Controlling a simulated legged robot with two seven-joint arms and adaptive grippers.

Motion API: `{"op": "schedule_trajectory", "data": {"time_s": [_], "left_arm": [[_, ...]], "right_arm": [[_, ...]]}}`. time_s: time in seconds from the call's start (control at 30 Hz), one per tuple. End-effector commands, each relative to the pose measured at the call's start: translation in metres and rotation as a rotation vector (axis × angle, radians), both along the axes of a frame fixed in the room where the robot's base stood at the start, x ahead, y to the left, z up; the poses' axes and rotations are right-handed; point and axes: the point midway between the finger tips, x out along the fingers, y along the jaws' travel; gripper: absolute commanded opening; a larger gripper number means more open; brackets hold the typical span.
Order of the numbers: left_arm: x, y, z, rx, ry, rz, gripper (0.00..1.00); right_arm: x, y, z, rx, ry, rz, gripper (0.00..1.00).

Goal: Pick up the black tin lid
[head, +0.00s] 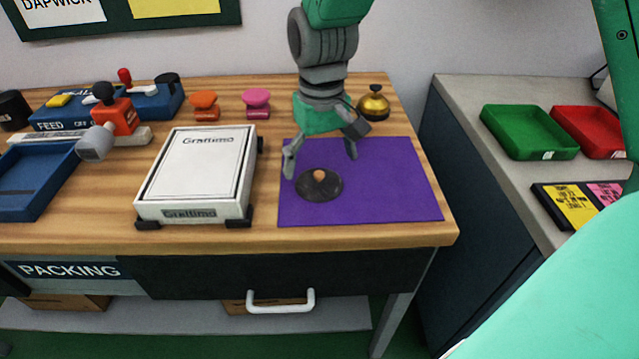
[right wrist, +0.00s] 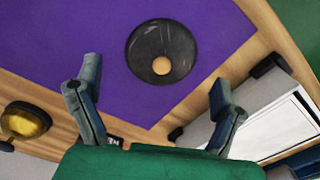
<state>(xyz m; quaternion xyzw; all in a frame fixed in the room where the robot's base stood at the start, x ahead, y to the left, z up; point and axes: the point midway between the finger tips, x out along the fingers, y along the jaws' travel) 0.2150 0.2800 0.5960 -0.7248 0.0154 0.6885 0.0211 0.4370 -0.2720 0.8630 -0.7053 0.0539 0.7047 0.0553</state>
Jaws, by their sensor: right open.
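The black tin lid (head: 318,187) lies flat on the purple mat (head: 400,190), with a small tan knob on top. In the right wrist view the lid (right wrist: 163,48) shows beyond the fingertips, between their lines. My right gripper (head: 322,163) is open and empty above the lid, its fingers spread apart. In the right wrist view its two fingers (right wrist: 152,92) stand wide apart with nothing between them. My left gripper does not show in either view.
A white Graftimo box (head: 205,165) stands left of the mat. A brass bell (head: 374,104) is behind the mat. Orange (head: 205,106) and pink (head: 257,103) knobbed stamps stand at the back. Green (head: 528,132) and red trays (head: 588,132) lie on the side counter.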

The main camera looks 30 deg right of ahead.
Motion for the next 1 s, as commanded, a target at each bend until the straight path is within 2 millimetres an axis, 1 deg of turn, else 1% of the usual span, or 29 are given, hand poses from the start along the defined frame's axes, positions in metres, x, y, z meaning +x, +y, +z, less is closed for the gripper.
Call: {"op": "schedule_trajectory", "data": {"time_s": [0.03,0.1,0.2,0.3,0.47,0.57,0.6,0.63,0.8,1.0], "left_arm": [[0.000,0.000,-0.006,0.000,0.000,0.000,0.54],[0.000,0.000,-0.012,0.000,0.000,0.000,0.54],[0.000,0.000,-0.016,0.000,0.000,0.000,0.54],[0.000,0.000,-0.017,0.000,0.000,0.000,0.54],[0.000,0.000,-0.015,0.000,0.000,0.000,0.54],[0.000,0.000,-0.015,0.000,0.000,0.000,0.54],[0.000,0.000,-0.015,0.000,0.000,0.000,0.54],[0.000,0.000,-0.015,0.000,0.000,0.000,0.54],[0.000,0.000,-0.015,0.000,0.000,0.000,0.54],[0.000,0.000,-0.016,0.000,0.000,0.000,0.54]], "right_arm": [[0.001,0.000,-0.011,-0.001,0.003,0.001,0.88],[0.003,0.000,-0.024,-0.002,0.003,0.000,0.88],[0.002,0.000,-0.037,0.000,0.003,-0.001,0.88],[0.002,0.000,-0.040,0.001,0.000,0.000,0.88],[0.002,0.000,-0.039,0.001,-0.001,0.000,0.88],[0.002,0.000,-0.039,0.001,0.000,0.000,0.57],[0.003,0.000,-0.039,0.001,0.000,0.000,0.43],[0.003,0.000,-0.039,0.001,0.000,0.000,0.36],[0.002,0.000,-0.040,0.000,0.002,0.000,0.32],[0.002,0.001,-0.041,0.002,0.005,0.000,0.32]]}}
